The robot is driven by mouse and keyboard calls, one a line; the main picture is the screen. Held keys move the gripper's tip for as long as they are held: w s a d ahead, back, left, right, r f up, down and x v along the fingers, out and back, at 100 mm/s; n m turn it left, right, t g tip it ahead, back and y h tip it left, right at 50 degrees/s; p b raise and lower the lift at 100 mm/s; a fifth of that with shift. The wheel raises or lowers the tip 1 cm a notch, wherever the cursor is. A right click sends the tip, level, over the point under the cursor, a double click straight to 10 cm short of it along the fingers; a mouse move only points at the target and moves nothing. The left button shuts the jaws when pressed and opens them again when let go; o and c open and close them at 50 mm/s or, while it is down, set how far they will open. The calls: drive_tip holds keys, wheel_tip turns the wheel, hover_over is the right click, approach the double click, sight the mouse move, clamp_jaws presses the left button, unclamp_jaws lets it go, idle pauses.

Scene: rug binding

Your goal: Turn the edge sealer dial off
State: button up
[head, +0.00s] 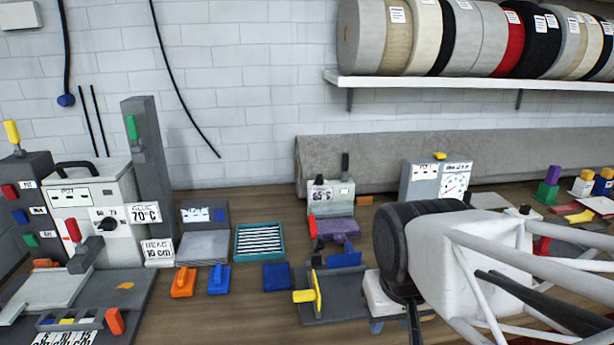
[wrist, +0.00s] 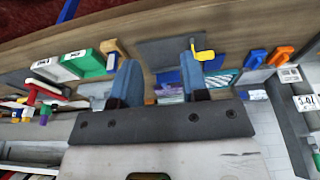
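A pale machine (head: 110,200) at the left has a black dial (head: 107,223) on its front, under a small label. A small grey unit (head: 331,196) marked 65°C stands mid-bench, and a grey box with a gauge (head: 436,180) stands right of it. No label readable here says which is the edge sealer. In the wrist view my gripper (wrist: 160,78) has its two blue fingers spread apart with nothing held between them. It is over the bench, well to the right of the black dial.
A tall grey column (head: 147,180) marked 70°C stands beside the pale machine. Orange (head: 183,282) and blue (head: 219,279) tools, a teal tray (head: 260,241) and a grey fixture with a yellow handle (head: 305,296) lie along the front. A shelf of rolls (head: 470,85) hangs above.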

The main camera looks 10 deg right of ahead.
drive_tip(key=w+r+m, duration=0.1)
drive_tip(key=w+r, duration=0.3)
drive_tip(key=w, duration=0.4)
drive_tip(key=w+r, duration=0.3)
drive_tip(key=w, duration=0.5)
drive_tip(key=m+g, duration=0.3)
drive_tip(key=m, duration=0.2)
hover_over(319, 175)
drive_tip(key=f, duration=0.5)
drive_tip(key=shift+s+f, duration=0.15)
drive_tip(key=shift+s, duration=0.1)
drive_tip(key=shift+w+f, duration=0.2)
drive_tip(key=shift+w, duration=0.15)
drive_tip(key=shift+f, duration=3.85)
